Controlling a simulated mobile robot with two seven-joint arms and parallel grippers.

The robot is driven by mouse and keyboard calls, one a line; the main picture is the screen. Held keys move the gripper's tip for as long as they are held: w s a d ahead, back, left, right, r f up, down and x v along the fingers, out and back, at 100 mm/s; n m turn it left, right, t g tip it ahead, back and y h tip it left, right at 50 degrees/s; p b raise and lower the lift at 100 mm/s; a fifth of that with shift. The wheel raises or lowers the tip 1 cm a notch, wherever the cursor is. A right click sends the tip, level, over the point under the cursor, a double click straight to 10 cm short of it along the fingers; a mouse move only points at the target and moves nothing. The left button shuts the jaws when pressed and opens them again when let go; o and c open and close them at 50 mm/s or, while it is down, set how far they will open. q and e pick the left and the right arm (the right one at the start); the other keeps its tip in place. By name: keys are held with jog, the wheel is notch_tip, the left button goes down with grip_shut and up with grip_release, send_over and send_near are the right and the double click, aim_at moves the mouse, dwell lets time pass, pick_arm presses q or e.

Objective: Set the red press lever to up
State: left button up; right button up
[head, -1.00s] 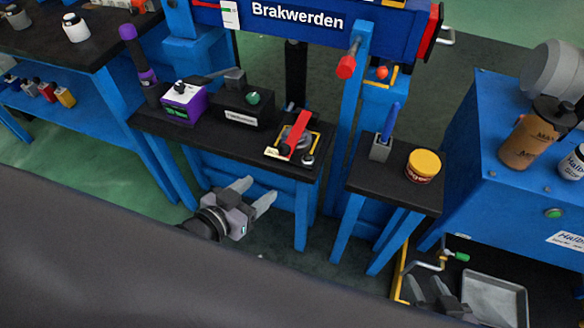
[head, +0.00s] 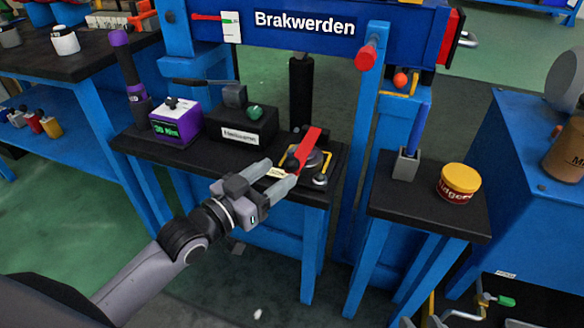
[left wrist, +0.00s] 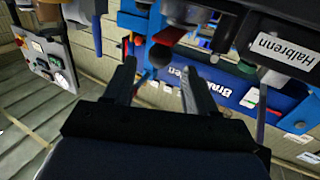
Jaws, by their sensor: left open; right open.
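The red lever (head: 309,143) sits on a small yellow-edged fixture at the right end of a black bench. It lies slanted, with a dark ball near its lower left end. My left gripper (head: 281,172) is open and empty, its fingertips close to that ball end; I cannot tell whether they touch. In the left wrist view a red bar with a dark ball, seemingly this lever (left wrist: 169,37), is just beyond and between the open fingers (left wrist: 158,75).
A purple meter box (head: 178,122) and a black box with a green knob (head: 242,125) share the black bench (head: 140,143). The blue press frame (head: 300,25) stands behind, with a red-tipped bar (head: 367,55). A yellow-lidded tin (head: 459,184) stands on the right-hand stand.

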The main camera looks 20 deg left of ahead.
aim_at(287, 167)
pick_arm(q)
jog(key=shift+b+x, duration=0.7)
jog(key=shift+x, duration=2.15)
grip_shut()
